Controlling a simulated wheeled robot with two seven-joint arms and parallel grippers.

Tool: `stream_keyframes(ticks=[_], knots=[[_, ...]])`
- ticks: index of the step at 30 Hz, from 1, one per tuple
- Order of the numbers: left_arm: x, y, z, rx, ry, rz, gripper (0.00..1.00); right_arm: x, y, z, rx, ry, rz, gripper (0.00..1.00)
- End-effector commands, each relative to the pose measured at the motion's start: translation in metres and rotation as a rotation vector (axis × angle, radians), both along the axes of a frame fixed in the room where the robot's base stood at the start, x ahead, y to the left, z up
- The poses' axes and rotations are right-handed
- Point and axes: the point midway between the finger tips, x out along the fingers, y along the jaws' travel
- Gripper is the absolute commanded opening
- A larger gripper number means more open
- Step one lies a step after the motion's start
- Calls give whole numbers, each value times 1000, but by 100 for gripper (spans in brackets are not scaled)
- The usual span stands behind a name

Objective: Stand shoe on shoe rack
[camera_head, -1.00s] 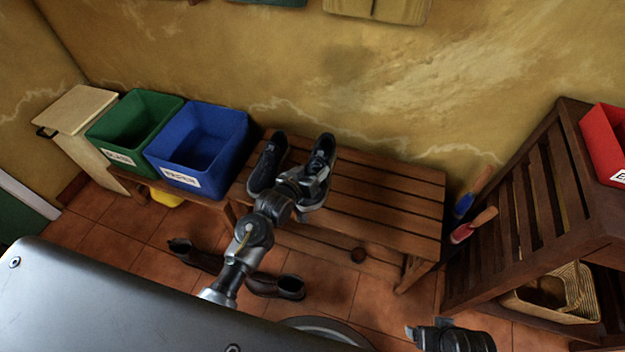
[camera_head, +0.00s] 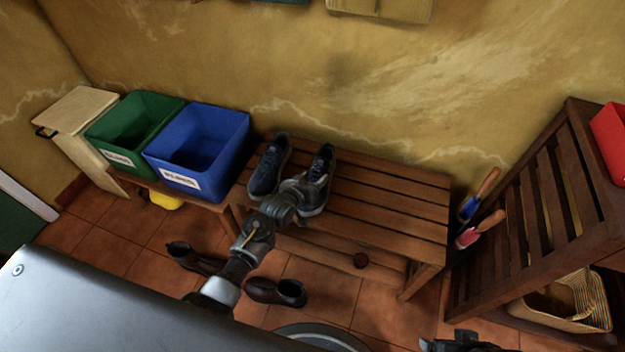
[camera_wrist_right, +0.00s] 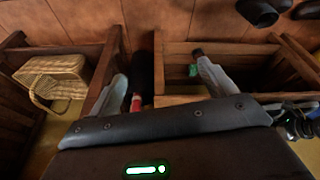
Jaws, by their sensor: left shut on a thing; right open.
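Two dark sneakers with pale soles are at the left end of the slatted wooden rack (camera_head: 395,200). The left sneaker (camera_head: 268,168) stands on the slats. My left gripper (camera_head: 303,190) is shut on the right sneaker (camera_head: 321,168), at its near left side, and partly hides it. That sneaker is upright, beside the other; I cannot tell whether its sole touches the slats.
A green bin (camera_head: 135,125) and a blue bin (camera_head: 200,150) stand left of the sneakers. A dark wooden shelf (camera_head: 535,215) with a wicker basket (camera_head: 565,303) and a red bin (camera_head: 610,145) is at right. The rack's right half is clear.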

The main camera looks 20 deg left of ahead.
Motion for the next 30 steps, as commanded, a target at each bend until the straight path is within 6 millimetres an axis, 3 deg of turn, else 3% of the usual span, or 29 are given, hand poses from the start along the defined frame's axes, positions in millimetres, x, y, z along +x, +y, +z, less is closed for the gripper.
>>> stream_keyframes(ticks=[5,6,10,21,30], knots=[[0,0,-1,0,-1,0,25,2,1,0,2,-12,4,84],[0,0,-2,0,1,0,60,3,1,1,3,-18,4,84],[0,0,-2,0,1,0,77,3,1,1,3,-17,4,84],[-2,0,2,0,0,0,79,1,1,3,2,-7,1,84],[-53,14,22,1,1,1,79,11,2,-32,-1,24,1,84]])
